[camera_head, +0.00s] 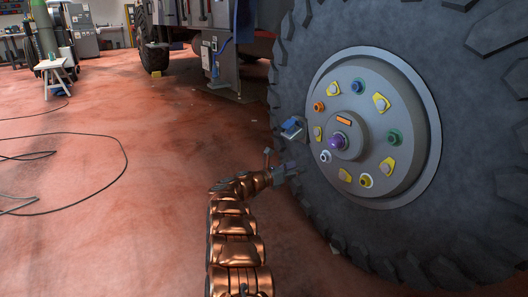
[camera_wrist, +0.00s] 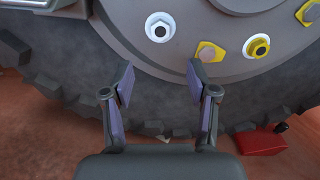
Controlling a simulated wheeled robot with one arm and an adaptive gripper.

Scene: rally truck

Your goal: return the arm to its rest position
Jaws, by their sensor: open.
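My copper-coloured arm reaches up from the bottom of the head view toward the big truck wheel. My gripper (camera_head: 277,172) is in front of the tyre (camera_head: 298,100), left of the grey hub (camera_head: 408,155). In the wrist view my gripper (camera_wrist: 160,85) has its two fingers apart with nothing between them. The tyre's dark rubber (camera_wrist: 160,105) shows between the fingers. A white nut (camera_wrist: 159,27) is above the fingers, and a yellow-ringed nut (camera_wrist: 257,46) is to the right.
The hub carries several coloured nuts and yellow tags around a purple centre (camera_head: 337,142). A red object (camera_wrist: 262,141) lies on the floor. Black cables (camera_head: 122,160) cross the open floor at left.

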